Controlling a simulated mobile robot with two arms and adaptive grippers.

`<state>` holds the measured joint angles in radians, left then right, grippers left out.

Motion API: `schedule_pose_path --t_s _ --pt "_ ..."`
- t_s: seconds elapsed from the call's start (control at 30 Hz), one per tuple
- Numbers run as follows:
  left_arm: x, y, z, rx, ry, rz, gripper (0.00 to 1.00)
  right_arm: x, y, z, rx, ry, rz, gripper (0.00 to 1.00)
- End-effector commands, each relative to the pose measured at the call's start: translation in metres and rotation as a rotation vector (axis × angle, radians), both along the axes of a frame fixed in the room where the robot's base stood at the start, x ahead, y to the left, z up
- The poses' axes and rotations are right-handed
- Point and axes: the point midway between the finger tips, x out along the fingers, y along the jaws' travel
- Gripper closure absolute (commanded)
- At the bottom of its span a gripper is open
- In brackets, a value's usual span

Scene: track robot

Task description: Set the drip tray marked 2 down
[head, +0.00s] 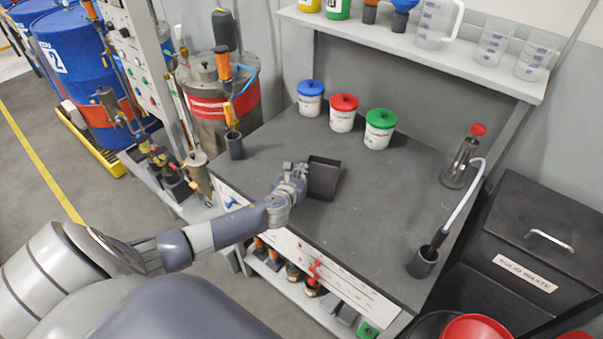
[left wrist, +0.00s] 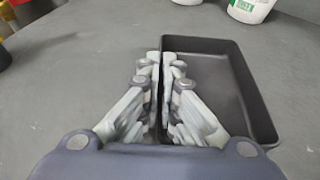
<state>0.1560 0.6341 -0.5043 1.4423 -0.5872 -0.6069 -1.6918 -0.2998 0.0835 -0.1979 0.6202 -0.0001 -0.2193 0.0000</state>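A black rectangular drip tray (head: 323,180) is at the left part of the dark worktop (head: 370,220), near its front edge. No number shows on it. My left gripper (head: 299,171) is at the tray's left side. In the left wrist view the fingers of my left gripper (left wrist: 161,75) are closed on the tray's near left wall, and the empty inside of the tray (left wrist: 220,85) shows to their right. The tray looks level; I cannot tell whether its underside touches the worktop. My right gripper is not in view.
Blue-lidded (head: 310,98), red-lidded (head: 343,112) and green-lidded (head: 380,128) tubs stand behind the tray. The worktop's middle is clear.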

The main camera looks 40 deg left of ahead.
Motion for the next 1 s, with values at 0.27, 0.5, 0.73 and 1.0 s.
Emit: schedule_pose_path --t_s 0.27,0.5,0.73,1.0 --pt "0.000 0.000 -0.002 0.000 0.000 0.000 0.75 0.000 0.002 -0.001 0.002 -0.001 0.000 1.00" --pt "0.000 0.000 0.000 0.000 0.000 0.000 0.75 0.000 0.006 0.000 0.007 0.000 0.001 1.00" --pt "-0.016 -0.005 0.008 0.001 0.001 -0.003 0.75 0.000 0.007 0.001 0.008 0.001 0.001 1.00" --pt "-0.058 -0.018 0.025 0.001 0.002 -0.003 0.75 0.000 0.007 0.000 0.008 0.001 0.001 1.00"
